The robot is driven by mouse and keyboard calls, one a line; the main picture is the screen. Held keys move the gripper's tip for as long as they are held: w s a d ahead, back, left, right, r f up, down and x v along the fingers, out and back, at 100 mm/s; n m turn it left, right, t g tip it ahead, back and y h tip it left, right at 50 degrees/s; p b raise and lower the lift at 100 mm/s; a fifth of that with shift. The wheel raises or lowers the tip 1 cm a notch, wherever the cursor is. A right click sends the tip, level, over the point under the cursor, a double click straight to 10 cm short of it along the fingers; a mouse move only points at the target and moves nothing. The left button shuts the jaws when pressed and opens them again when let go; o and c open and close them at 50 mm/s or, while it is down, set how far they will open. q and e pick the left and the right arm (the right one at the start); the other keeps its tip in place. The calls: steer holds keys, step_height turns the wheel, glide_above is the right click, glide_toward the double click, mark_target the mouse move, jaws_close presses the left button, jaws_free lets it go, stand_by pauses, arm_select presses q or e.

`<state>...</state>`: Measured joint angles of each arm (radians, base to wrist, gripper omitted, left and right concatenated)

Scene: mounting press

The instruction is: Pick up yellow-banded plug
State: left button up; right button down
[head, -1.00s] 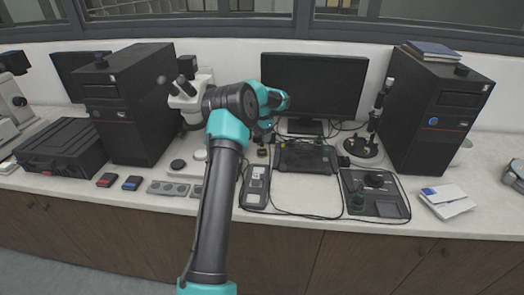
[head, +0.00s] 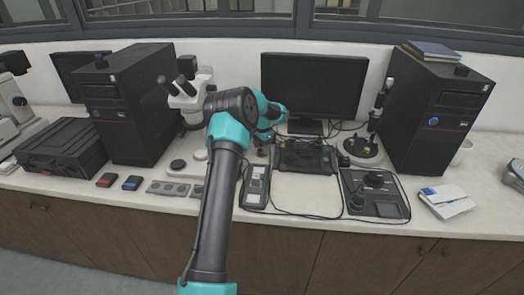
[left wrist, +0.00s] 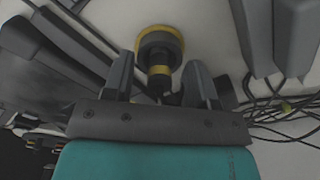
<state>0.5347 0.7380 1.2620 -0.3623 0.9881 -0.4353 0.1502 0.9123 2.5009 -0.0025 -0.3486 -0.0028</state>
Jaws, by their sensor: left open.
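The yellow-banded plug (left wrist: 160,42) shows in the left wrist view as a dark round cap with a yellow rim and a narrow stem with a yellow band. It is between the two fingers of my left gripper (left wrist: 160,70), with visible space on both sides. The fingers are open and do not appear to touch it. In the head view my left gripper (head: 263,140) is low over the bench, left of the keyboard-like black device. There the plug is mostly hidden by the gripper. My right gripper is out of both views.
A black device (head: 305,157) lies right of the gripper, with a monitor (head: 314,90) behind. A handheld meter (head: 256,186) is in front. A microscope (head: 190,100) stands to the left. A control box (head: 375,193) is at right. Cables (left wrist: 285,108) lie near the gripper.

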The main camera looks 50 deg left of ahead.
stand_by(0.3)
arm_select(q)
steer(key=c, duration=0.9)
step_height(320, 180, up, 10)
steer(key=shift+r, duration=0.1)
stand_by(0.3)
stand_by(0.4)
